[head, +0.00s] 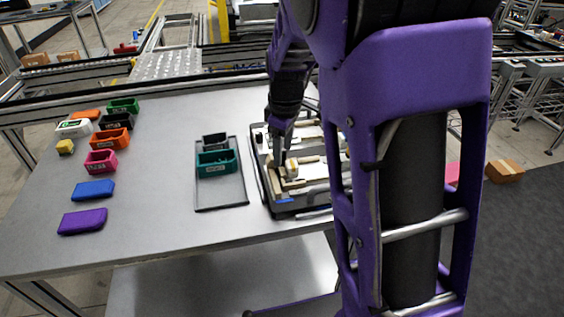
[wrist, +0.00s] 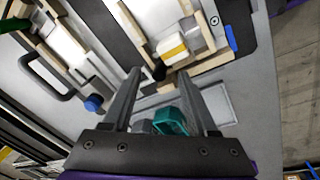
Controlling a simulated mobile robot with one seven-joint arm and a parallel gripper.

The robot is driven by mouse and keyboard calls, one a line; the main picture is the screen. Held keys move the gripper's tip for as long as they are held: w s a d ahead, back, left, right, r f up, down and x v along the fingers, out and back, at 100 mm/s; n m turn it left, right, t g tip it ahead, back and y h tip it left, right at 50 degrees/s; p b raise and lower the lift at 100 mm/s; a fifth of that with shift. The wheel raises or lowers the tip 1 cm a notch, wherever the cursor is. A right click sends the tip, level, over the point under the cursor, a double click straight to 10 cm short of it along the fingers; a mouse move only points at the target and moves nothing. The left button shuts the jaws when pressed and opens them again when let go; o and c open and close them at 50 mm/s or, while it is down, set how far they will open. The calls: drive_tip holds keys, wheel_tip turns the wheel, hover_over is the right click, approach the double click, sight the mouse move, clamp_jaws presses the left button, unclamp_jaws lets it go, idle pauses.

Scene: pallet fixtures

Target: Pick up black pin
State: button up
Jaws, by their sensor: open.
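A small dark piece that looks like the black pin (wrist: 158,72) shows in the wrist view, beside a white and yellow block (wrist: 172,48) on the pallet fixture. My gripper (wrist: 160,76) is open, and its two fingertips appear on either side of this dark piece. I cannot tell how far above it they are. In the head view my gripper (head: 281,146) points down over the pallet fixture (head: 284,211), and the pin cannot be made out there. My arm hides the right part of the fixture.
A blue round knob (wrist: 93,102) is on the fixture. A grey tray (head: 222,200) with a teal bin (head: 216,168) and a dark bin (head: 214,141) lies left of it. Several coloured bins and blocks stand at the table's left. The table (head: 150,200) between is clear.

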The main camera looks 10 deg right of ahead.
drive_tip(key=shift+f, duration=0.3)
clamp_jaws()
idle(0.3)
wheel_tip(320, 180, up, 10)
drive_tip(key=d+m+p, duration=0.2)
drive_tip(key=d+m, duration=0.1)
drive_tip(key=m, duration=0.8)
drive_tip(key=shift+g, duration=0.4)
drive_tip(key=shift+w+f+b, duration=0.15)
drive_tip(key=shift+f+b, duration=2.05)
drive_tip(key=shift+f, duration=1.6)
